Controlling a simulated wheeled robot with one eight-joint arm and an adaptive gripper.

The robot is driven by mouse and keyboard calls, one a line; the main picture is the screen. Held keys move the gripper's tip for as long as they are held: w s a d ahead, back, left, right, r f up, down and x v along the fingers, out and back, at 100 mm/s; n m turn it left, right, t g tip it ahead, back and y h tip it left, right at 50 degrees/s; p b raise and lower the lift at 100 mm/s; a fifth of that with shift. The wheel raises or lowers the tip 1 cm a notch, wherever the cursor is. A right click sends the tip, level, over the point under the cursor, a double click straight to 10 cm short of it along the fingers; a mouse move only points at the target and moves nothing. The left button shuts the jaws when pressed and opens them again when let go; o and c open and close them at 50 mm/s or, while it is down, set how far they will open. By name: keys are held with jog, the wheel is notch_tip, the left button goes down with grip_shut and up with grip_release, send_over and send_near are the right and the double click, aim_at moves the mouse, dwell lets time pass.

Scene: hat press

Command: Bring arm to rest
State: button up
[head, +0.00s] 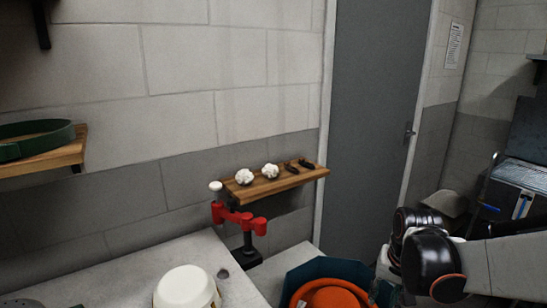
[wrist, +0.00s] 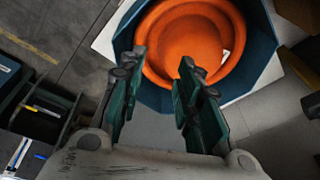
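My arm (head: 440,262) reaches in from the right edge of the head view, with black and white links. My gripper (wrist: 162,62) shows in the wrist view with its two green-black fingers spread apart and nothing between them. Beyond the fingertips lies an orange hat-like round piece (wrist: 190,35) inside a dark teal angular container (wrist: 262,45). In the head view the orange piece (head: 335,296) and the container (head: 297,281) are at the bottom, left of my arm. The gripper's fingers are not clearly visible there.
A wooden shelf (head: 312,172) holds white crumpled balls and dark small items. A red clamp-like fixture (head: 240,219) stands below it. A white rounded form (head: 186,288) sits on the pale table (head: 120,285). A grey door (head: 375,100) is behind. Dark bins (wrist: 40,118) lie left in the wrist view.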

jog(key=s+a+r+n+t, duration=0.2)
jog(key=s+a+r, duration=0.1)
jog(key=s+r, duration=0.2)
jog(key=s+a+r+n+t, duration=0.2)
jog(key=s+a+r+n, duration=0.1)
jog(key=s, duration=0.6)
jog(key=shift+s+a+r+t, duration=0.15)
jog(key=shift+a+r+t, duration=0.35)
jog(key=shift+r, duration=0.4)
jog(key=shift+a, duration=0.1)
